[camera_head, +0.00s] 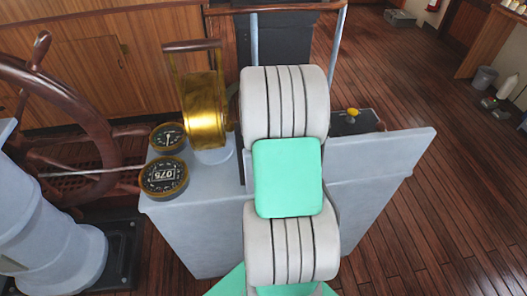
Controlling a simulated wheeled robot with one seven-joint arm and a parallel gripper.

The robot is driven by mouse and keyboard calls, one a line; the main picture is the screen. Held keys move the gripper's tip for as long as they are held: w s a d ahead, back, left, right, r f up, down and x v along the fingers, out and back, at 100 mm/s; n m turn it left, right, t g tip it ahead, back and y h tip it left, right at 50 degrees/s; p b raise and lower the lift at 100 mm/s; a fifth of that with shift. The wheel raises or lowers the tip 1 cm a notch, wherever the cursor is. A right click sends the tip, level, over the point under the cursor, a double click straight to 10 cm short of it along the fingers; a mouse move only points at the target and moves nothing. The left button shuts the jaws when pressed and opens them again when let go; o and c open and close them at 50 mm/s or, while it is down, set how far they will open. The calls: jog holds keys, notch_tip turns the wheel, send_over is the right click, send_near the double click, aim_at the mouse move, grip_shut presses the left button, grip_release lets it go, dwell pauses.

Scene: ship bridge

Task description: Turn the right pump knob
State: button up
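My white and green arm crosses the middle of the head view and hides part of the grey console (195,230). My gripper does not show; whether it is open or shut is not visible. A small yellow knob-like piece (353,112) stands on a dark panel (350,124) just right of my arm, behind the console's slanted grey plate (375,165). I cannot tell whether it is the right pump knob. No other pump knob can be made out, and the area behind my arm is hidden.
A brass lever housing (203,108) and two round gauges (164,176) (168,136) sit on the console's left. A wooden ship's wheel (85,100) stands at far left.

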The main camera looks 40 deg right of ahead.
jog(key=shift+f, duration=0.2)
jog(key=shift+c, duration=0.5)
grip_shut()
